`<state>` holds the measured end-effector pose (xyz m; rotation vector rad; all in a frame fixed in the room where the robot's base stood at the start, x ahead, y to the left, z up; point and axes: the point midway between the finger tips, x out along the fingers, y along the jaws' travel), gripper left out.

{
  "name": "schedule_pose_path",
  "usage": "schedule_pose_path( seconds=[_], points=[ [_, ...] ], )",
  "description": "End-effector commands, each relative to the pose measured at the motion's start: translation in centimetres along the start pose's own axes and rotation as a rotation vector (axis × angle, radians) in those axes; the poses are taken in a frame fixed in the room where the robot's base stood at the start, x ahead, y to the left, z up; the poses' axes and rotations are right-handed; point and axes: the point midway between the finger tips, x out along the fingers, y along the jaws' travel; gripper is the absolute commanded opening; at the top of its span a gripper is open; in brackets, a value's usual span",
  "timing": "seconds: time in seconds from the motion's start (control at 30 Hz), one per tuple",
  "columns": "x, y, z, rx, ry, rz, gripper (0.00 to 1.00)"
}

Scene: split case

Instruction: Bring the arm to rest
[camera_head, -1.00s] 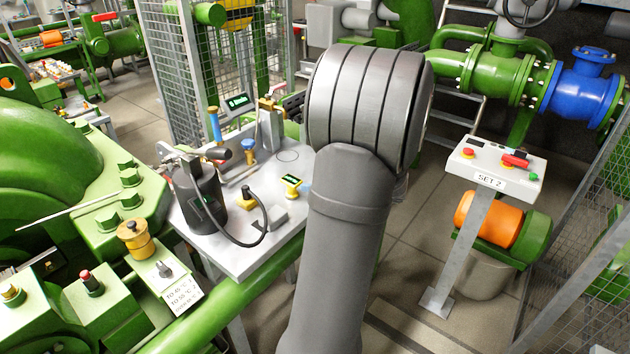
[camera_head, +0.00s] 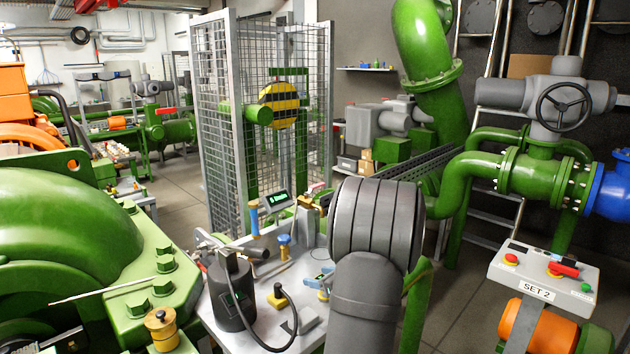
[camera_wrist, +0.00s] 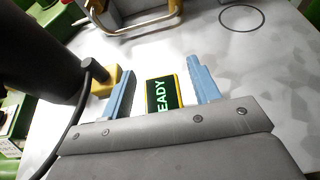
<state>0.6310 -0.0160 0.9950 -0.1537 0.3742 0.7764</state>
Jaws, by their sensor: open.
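My gripper (camera_wrist: 162,88) is open in the wrist view, its two light-blue fingers well apart. A small yellow-framed display (camera_wrist: 164,95) with green letters ending in "EADY" shows between the fingers; I cannot tell the gap between them. Nothing is seen held. In the head view my grey arm stands in front of the right part of the white worktable (camera_head: 222,318). A light-blue bit beside it, by the yellow display unit (camera_head: 323,295), looks like a fingertip. The rest of my gripper is hidden there by the arm.
A black canister (camera_head: 230,292) with a hose stands on the table's left. A blue-handled tool (camera_head: 254,222), a small readout (camera_head: 277,201) and a blue-topped knob (camera_head: 284,243) are at the back. Green machinery (camera_head: 80,235) borders the left; the SET 2 panel (camera_head: 543,275) stands right.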

Motion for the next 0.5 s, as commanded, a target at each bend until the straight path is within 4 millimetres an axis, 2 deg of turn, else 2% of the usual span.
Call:
schedule_pose_path(
  seconds=[0.03, 0.2, 0.5],
  points=[
    [-0.4, 0.0, 0.9, -0.004, -0.003, -0.002, 0.56],
    [-0.9, 0.0, 2.1, -0.002, -0.002, -0.001, 0.56],
    [-1.1, 0.0, 2.4, -0.001, -0.001, -0.001, 0.56]
  ],
)
